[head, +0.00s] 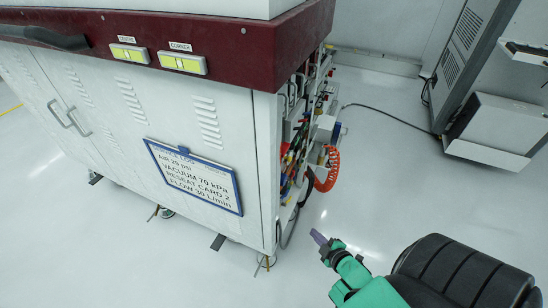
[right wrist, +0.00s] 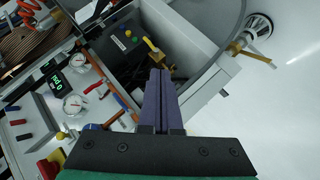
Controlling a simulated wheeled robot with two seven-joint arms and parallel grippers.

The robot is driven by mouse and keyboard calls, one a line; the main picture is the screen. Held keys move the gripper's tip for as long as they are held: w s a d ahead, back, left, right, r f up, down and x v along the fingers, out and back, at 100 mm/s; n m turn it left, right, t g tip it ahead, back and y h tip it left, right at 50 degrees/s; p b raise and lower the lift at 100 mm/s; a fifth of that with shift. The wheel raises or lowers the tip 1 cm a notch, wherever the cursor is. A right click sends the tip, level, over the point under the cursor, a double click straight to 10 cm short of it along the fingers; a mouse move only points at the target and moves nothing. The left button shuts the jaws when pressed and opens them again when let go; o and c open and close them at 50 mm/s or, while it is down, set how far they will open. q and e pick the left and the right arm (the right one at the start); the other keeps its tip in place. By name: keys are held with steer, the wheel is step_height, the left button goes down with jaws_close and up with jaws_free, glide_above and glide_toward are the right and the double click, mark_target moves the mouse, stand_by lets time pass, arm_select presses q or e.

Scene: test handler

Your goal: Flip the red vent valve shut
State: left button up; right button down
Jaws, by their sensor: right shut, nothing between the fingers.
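My right gripper (head: 319,237) is at the lower middle of the head view, in free air to the right of the cabinet. In the right wrist view its purple fingers (right wrist: 157,98) are shut together and hold nothing. Beyond them is the cabinet's side panel. I cannot tell which of these is the vent valve. My left gripper is out of view.
The white cabinet (head: 205,190) with a blue-framed sign (head: 195,176) fills the left. An orange coiled hose (head: 332,172) hangs from its side. Gauges (right wrist: 75,104) and a green display (right wrist: 55,79) sit on the panel. Grey equipment (head: 495,125) stands far right; floor between is clear except a cable.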

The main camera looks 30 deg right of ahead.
steer(key=w+d+r+n+t+y+b, duration=0.1)
steer(key=d+r+n+t+b, duration=0.15)
steer(key=r+n+b, duration=0.3)
steer(key=w+d+r+n+t+y+b, duration=0.1)
steer(key=w+r+n+t+b, duration=0.1)
steer(key=r+n+t+b, duration=0.3)
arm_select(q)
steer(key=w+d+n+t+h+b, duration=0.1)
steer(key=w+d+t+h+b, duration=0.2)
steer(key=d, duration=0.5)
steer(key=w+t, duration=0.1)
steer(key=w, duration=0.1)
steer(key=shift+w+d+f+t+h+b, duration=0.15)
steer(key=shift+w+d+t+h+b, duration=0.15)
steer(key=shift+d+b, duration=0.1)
arm_select(e)
steer(key=w, duration=1.3)
steer(key=shift+w+g, duration=0.3)
steer(key=shift+g, duration=0.05)
steer(key=shift+r, duration=0.1)
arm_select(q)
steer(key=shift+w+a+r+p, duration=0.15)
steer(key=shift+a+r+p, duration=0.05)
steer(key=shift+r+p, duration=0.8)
arm_select(e)
steer(key=shift+d+r+m, duration=0.1)
steer(key=shift+d+m, duration=0.05)
steer(key=shift+m, duration=0.2)
